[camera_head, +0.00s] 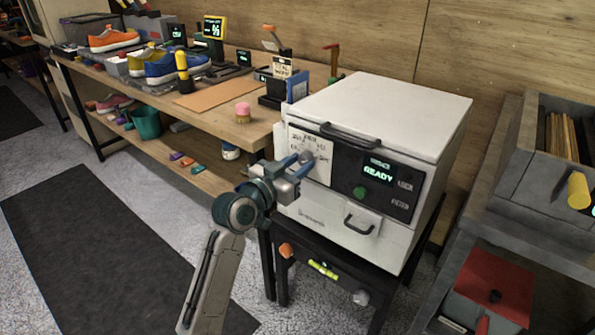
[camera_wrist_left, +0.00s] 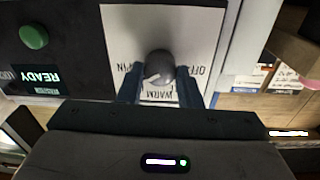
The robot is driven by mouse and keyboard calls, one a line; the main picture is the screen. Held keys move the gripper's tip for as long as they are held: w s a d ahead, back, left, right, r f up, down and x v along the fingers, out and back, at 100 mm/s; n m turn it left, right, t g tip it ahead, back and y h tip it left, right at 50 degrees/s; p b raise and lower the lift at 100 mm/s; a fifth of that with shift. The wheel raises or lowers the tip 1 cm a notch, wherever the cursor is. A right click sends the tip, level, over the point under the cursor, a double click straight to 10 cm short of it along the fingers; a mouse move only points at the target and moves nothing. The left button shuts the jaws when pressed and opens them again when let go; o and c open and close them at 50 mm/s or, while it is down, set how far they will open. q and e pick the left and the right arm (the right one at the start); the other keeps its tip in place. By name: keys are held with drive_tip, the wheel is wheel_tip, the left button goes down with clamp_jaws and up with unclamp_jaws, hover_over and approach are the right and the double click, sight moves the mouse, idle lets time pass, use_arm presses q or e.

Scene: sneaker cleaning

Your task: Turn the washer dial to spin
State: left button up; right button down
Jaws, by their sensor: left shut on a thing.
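The washer (camera_head: 385,105) is a white box with a black front panel, standing on a dark stand. Its grey round dial (camera_head: 307,156) sits on a white label plate at the left of the front. My left gripper (camera_head: 298,163) is shut on the dial. In the left wrist view, the two fingers (camera_wrist_left: 158,86) flank the dial knob (camera_wrist_left: 158,64). A pale mark on the knob points down and left there, roughly between "WARM" and a partly hidden word ending in "IN". "OFF" is on the right. My right gripper is not in view.
The washer display (camera_head: 379,173) reads "READY", with a green button (camera_head: 360,192) below. A black lid handle (camera_head: 350,137) projects above the dial. A wooden bench (camera_head: 205,105) with sneakers stands left, and a grey shelf (camera_head: 540,220) right. Open floor lies at front left.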

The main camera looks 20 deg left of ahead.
use_arm(q)
drive_tip(key=m+b, duration=0.1)
drive_tip(key=m, duration=0.3)
drive_tip(key=shift+f+b, duration=0.15)
drive_tip(key=shift+b, duration=0.15)
drive_tip(key=shift+m, duration=0.3)
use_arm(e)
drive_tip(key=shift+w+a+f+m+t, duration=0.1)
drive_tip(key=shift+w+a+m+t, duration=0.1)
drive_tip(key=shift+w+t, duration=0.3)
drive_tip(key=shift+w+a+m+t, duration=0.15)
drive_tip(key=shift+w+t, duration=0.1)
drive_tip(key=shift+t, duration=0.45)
use_arm(q)
drive_tip(key=o, duration=1)
drive_tip(key=shift+c, duration=0.2)
drive_tip(key=v, duration=1)
drive_tip(key=shift+s+a, duration=0.2)
drive_tip(key=shift+s, duration=0.15)
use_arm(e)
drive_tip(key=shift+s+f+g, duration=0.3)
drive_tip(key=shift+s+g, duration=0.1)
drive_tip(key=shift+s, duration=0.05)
